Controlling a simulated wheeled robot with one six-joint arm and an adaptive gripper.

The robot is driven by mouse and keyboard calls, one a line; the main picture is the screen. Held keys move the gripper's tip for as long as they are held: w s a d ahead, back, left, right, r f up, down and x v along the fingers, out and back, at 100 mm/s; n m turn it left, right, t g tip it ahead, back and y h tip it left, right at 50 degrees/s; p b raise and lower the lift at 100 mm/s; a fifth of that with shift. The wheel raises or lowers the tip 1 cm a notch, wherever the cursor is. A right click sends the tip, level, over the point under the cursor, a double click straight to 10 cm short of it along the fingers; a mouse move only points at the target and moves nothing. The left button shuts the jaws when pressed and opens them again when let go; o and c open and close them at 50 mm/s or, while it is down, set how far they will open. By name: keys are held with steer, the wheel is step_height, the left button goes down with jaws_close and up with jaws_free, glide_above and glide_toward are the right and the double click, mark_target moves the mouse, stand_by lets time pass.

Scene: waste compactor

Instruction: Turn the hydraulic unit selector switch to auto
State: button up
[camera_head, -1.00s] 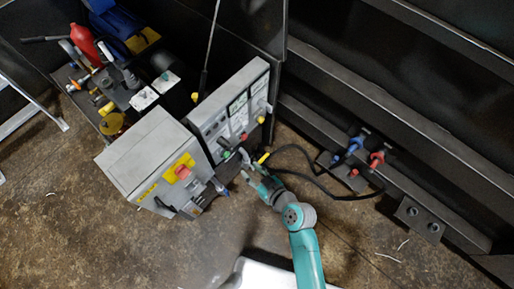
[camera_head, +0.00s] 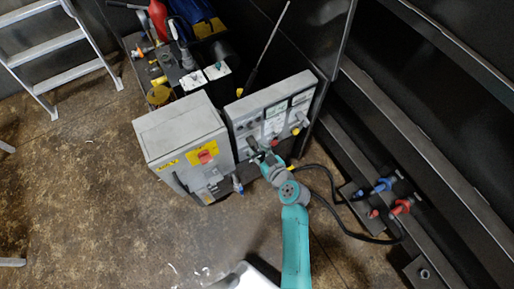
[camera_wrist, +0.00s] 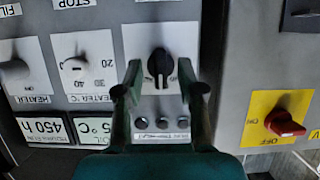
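The grey control panel (camera_head: 298,88) stands beside a grey box and shows upside down in the wrist view. There, a black selector knob (camera_wrist: 159,68) sits on a white plate (camera_wrist: 176,38), its pointer roughly vertical in the picture. Its small lettering is unreadable. My gripper (camera_wrist: 160,72) is open, with one finger on each side of the knob; I cannot tell whether either touches it. In the head view my gripper (camera_head: 262,154) is at the panel's lower part and hides the knob.
The grey box (camera_head: 181,130) has a red switch (camera_head: 205,156) on a yellow plate; this stands right of my fingers in the wrist view. Black hoses (camera_head: 325,190) hang near my arm. A ladder (camera_head: 60,45) stands far left.

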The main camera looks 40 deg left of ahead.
steer(key=shift+x, duration=0.8)
steer(key=shift+c, duration=0.2)
jaws_close()
steer(key=m+g+y, duration=0.1)
steer(key=m, duration=0.2)
steer(key=shift+w+g, duration=0.1)
steer(key=shift+g, duration=0.3)
steer(key=shift+m+g+y, duration=0.7)
steer(key=shift+m+g, duration=0.1)
steer(key=shift+m, duration=0.8)
steer(key=shift+d+f, duration=0.1)
